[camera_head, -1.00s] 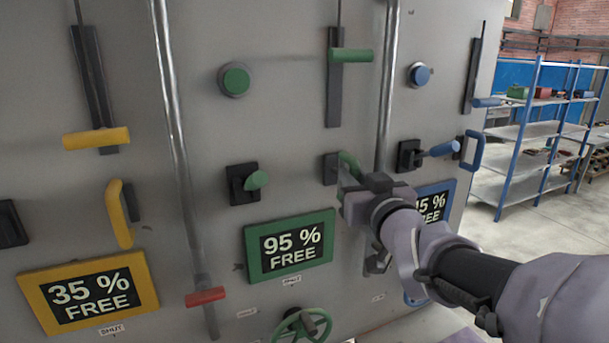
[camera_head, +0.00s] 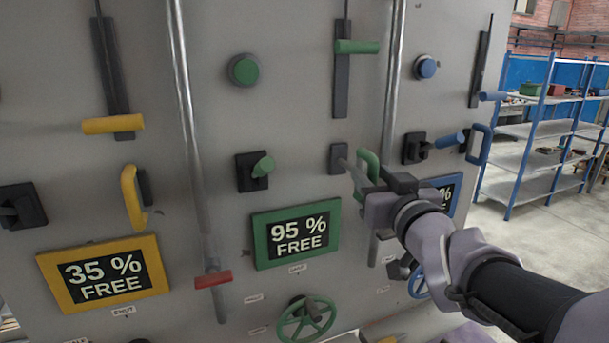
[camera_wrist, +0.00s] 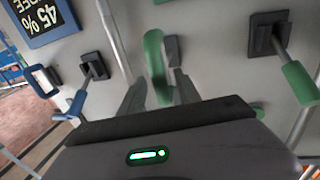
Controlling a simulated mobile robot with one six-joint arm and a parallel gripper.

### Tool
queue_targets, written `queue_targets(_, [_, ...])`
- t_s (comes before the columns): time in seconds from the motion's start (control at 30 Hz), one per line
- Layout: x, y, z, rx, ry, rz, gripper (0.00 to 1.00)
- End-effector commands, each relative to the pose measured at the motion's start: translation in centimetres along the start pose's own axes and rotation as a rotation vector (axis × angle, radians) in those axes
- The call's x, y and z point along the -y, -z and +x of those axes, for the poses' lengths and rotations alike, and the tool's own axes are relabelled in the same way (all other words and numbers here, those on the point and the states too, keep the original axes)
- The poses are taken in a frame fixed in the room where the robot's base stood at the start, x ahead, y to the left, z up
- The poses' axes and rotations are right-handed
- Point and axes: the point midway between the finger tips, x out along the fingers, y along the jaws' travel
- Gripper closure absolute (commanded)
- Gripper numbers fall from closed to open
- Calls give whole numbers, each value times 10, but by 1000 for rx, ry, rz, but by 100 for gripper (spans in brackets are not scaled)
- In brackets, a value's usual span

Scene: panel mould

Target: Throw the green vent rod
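The green bar (camera_head: 357,47) of the slim rod on a dark upright plate stands high on the panel, apart from my gripper. A green upright handle (camera_head: 367,170) stands lower down. My gripper (camera_head: 360,172) is in front of it. In the wrist view this handle (camera_wrist: 156,62) shows between my two fingers (camera_wrist: 158,85), one on each side with gaps. The fingers look open; I cannot tell if either touches it. A green lever (camera_head: 263,166) on a black mount is to the left; it also shows in the wrist view (camera_wrist: 300,82).
A green-framed 95 % display (camera_head: 297,234) and a green handwheel (camera_head: 306,318) are below. A blue lever (camera_head: 447,140) and blue handle (camera_head: 480,145) are close to the right of my gripper. Yellow controls are at left. A blue shelf rack (camera_head: 535,130) stands beyond the panel.

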Motion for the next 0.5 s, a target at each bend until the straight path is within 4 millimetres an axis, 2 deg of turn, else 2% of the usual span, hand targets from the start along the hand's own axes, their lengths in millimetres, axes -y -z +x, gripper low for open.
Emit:
queue_targets(0.07, [0,1,-6,-1,-1,-1,60])
queue_targets(0.17, [-1,1,-24,-2,-2,-2,60])
queue_targets(0.43, [-2,6,-110,-4,-9,-3,60])
queue_targets(0.5, [-2,-1,-131,-10,-7,-7,60])
